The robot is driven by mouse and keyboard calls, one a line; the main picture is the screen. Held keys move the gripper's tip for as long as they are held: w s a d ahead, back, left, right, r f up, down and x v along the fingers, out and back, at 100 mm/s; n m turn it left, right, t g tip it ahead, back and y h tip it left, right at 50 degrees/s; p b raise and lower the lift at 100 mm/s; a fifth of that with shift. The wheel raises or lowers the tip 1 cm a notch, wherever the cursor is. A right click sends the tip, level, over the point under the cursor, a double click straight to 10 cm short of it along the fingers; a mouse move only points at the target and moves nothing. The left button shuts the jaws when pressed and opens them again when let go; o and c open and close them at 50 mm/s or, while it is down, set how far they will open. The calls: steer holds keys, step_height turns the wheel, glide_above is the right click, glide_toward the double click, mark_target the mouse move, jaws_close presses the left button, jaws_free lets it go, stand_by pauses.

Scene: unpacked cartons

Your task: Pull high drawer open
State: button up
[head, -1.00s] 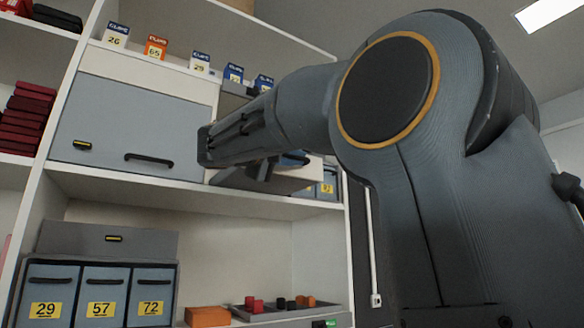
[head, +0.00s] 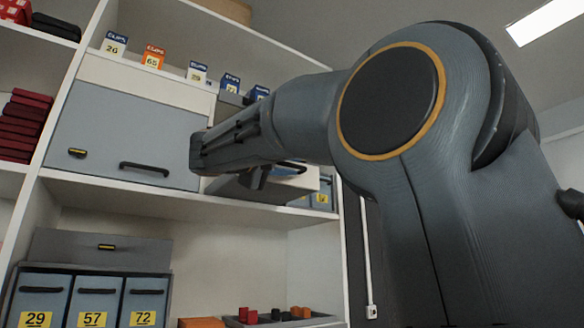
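A grey drawer (head: 228,187) with a pale side sticks out of the upper shelf, right of the large grey-blue cabinet door. Something blue shows at its top. My arm reaches across from the right and hides most of the drawer's front and any handle. My gripper (head: 256,178) is a dark shape under the arm's end, in front of the drawer. Its fingertips are hard to make out, so I cannot tell whether it is open or shut, or whether it touches the drawer.
The closed cabinet door (head: 125,135) has a black handle (head: 145,168). Small numbered boxes (head: 153,57) stand above it. The lower shelf holds drawers numbered 29, 57 and 72 (head: 93,300) and a tray (head: 262,319) of small coloured pieces. Red items (head: 20,125) are stacked at far left.

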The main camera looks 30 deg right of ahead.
steer(key=b+v, duration=0.1)
steer(key=v, duration=0.6)
steer(key=shift+d, duration=0.1)
stand_by(0.4)
